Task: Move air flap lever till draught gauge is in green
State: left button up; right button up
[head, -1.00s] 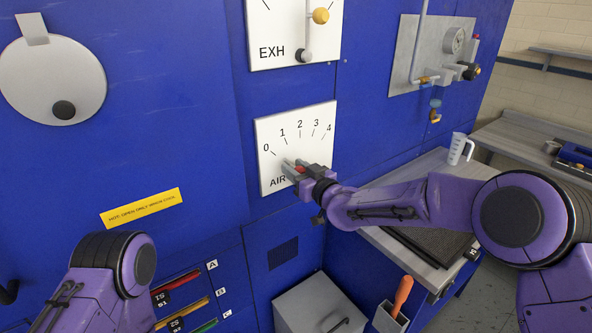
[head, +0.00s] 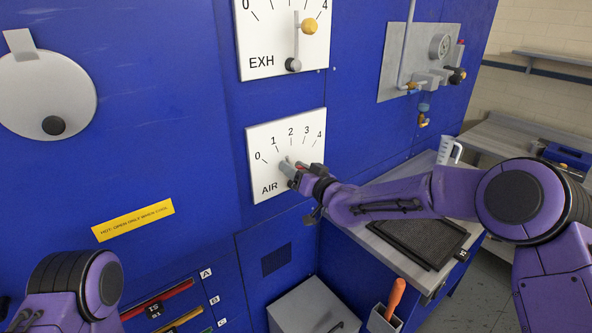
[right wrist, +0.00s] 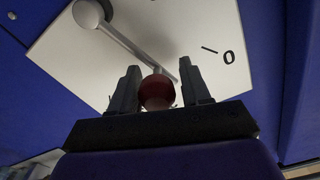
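The white AIR panel (head: 262,140), with a 0 to 4 scale, is on the blue machine wall in the head view. My right gripper (head: 296,170) is in front of it, closed around the red knob of the air flap lever. In the right wrist view the red knob (right wrist: 157,92) lies between the two fingers, and the grey lever rod (right wrist: 130,47) runs up left to a round pivot. My right gripper (right wrist: 160,88) hides part of the panel. My left gripper is outside the view.
Right of the gripper are a grey bench (head: 399,263) with a dark tray (head: 425,240) and a white jug (head: 449,150). A grey box (head: 300,305) and an orange handle (head: 396,293) are below.

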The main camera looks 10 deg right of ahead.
jog(key=shift+o, duration=0.3)
jog(key=shift+s+a+r, duration=0.1)
jog(key=shift+s+a, duration=0.05)
jog(key=b+v, duration=0.3)
jog(key=v, duration=0.7)
jog(key=shift+s+b, duration=0.2)
jog(key=shift+b, duration=0.2)
